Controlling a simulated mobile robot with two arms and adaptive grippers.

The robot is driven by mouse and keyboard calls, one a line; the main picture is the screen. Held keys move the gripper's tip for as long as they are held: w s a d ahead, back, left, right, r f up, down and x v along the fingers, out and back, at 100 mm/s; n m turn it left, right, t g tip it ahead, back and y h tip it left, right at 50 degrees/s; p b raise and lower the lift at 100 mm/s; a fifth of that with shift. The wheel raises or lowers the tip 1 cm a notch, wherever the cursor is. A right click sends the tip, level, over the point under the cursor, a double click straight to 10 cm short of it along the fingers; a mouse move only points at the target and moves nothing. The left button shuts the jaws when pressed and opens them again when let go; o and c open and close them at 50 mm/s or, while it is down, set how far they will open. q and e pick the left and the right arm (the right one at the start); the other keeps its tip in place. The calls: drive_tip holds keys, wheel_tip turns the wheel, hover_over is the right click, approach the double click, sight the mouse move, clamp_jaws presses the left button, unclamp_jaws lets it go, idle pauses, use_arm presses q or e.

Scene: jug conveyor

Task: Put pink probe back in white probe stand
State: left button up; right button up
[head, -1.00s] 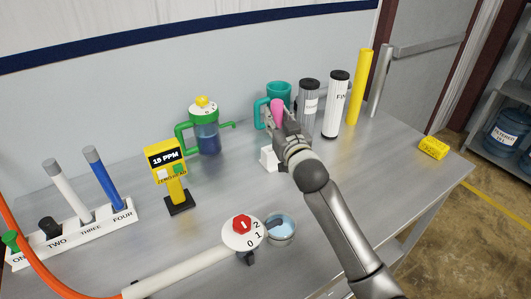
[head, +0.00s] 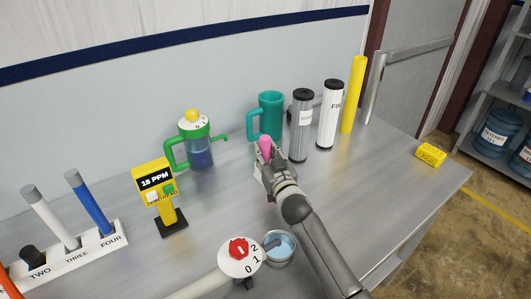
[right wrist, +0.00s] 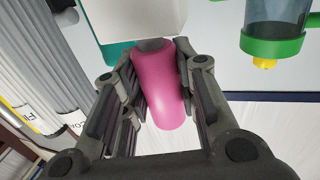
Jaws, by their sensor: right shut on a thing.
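The pink probe (head: 265,144) is held in my right gripper (head: 264,156), pink end up. The right wrist view shows the pink handle (right wrist: 158,85) between both fingers, with a short grey part at its far end beside the white block. The white probe stand (right wrist: 130,18) fills the top of that view. In the head view the stand is mostly hidden behind my gripper, with only a sliver (head: 257,168) showing. I cannot tell whether the probe's tip is inside the stand. My left gripper is not in view.
A teal mug (head: 270,112), a grey filter (head: 301,125), a white filter (head: 330,115) and a yellow tube (head: 353,95) stand behind. A yellow meter (head: 156,182) and green-lidded jug (head: 198,150) stand left. A small bowl (head: 279,247) and red dial (head: 238,248) are in front.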

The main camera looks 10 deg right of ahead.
drive_tip(key=shift+f, duration=0.15)
drive_tip(key=o, duration=0.7)
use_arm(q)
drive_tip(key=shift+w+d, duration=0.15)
use_arm(e)
drive_tip(key=o, duration=0.4)
drive_tip(key=shift+r, duration=0.25)
drive_tip(key=shift+s+f, duration=0.2)
drive_tip(key=shift+s, duration=0.1)
use_arm(q)
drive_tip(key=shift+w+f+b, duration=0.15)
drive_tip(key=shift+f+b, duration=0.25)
drive_tip(key=shift+b, duration=0.05)
use_arm(e)
drive_tip(key=shift+s+d, duration=0.25)
drive_tip(key=shift+s, duration=1.5)
drive_tip(key=shift+s+d, duration=0.2)
drive_tip(key=shift+s, duration=1.5)
